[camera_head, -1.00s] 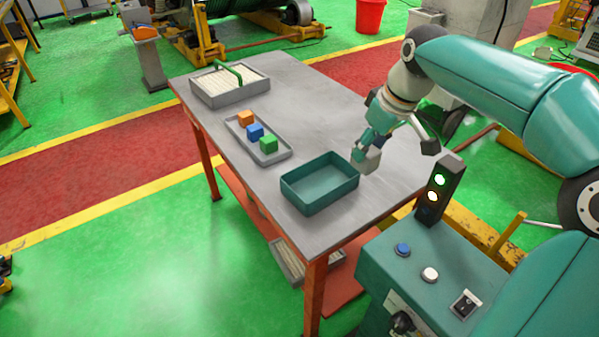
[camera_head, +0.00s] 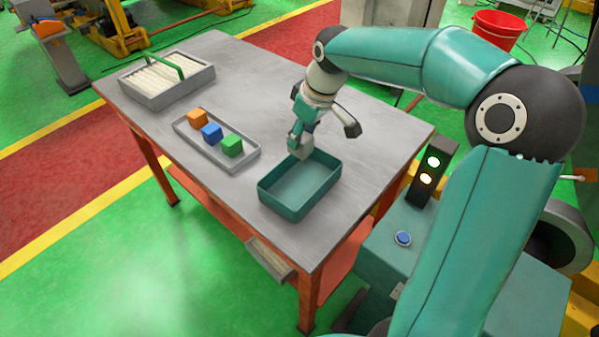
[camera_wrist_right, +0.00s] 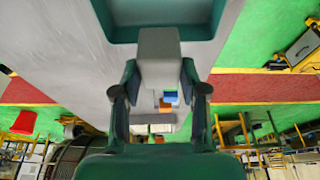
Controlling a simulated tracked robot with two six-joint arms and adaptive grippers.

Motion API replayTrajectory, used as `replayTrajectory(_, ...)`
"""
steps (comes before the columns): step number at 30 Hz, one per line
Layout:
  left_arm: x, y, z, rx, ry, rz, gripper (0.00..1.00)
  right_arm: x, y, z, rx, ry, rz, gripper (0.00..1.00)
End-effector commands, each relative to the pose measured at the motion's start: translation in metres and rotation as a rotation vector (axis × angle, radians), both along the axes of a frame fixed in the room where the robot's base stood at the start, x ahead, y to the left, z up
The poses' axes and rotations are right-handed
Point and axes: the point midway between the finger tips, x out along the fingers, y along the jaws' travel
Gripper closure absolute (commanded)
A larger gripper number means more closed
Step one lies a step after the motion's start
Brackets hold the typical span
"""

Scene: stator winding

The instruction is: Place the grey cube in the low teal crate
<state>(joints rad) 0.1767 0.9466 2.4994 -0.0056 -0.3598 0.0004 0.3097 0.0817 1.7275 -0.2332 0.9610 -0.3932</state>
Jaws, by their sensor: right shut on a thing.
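The grey cube (camera_head: 300,147) is held in my right gripper (camera_head: 298,135) in the head view, at the back edge of the teal crate. In the right wrist view the grey cube (camera_wrist_right: 160,62) sits between the two fingers of my right gripper (camera_wrist_right: 160,80). The low teal crate (camera_head: 298,208) stands on the grey table and looks empty; its rim also shows in the right wrist view (camera_wrist_right: 165,35). The cube's height above the table or crate rim is hard to tell. My left gripper is not in view.
A grey tray (camera_head: 222,164) left of the crate holds an orange cube (camera_head: 198,118), a blue cube (camera_head: 212,133) and a green cube (camera_head: 232,146). A grey box with a green handle (camera_head: 170,85) stands at the table's far left. The table's back right is clear.

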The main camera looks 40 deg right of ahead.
Motion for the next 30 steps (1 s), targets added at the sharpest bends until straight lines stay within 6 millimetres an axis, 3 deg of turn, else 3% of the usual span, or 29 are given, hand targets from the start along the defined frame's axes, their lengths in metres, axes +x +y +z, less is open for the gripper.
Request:
replayTrajectory(3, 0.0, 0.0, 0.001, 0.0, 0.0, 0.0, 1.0, -0.001, 0.0, -0.034, 0.002, 0.006, 0.001, 0.93)
replayTrajectory(9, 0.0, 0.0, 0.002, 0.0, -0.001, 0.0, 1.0, -0.001, 0.001, -0.072, 0.001, 0.004, 0.002, 0.93)
replayTrajectory(16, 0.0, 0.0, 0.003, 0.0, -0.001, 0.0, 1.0, 0.0, 0.001, -0.089, 0.0, 0.002, 0.002, 0.93)
replayTrajectory(24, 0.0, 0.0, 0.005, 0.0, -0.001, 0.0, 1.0, 0.001, 0.001, -0.123, 0.0, 0.001, 0.003, 0.93)
replayTrajectory(30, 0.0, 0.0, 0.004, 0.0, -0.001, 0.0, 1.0, 0.001, 0.001, -0.125, -0.001, -0.001, 0.003, 0.93)
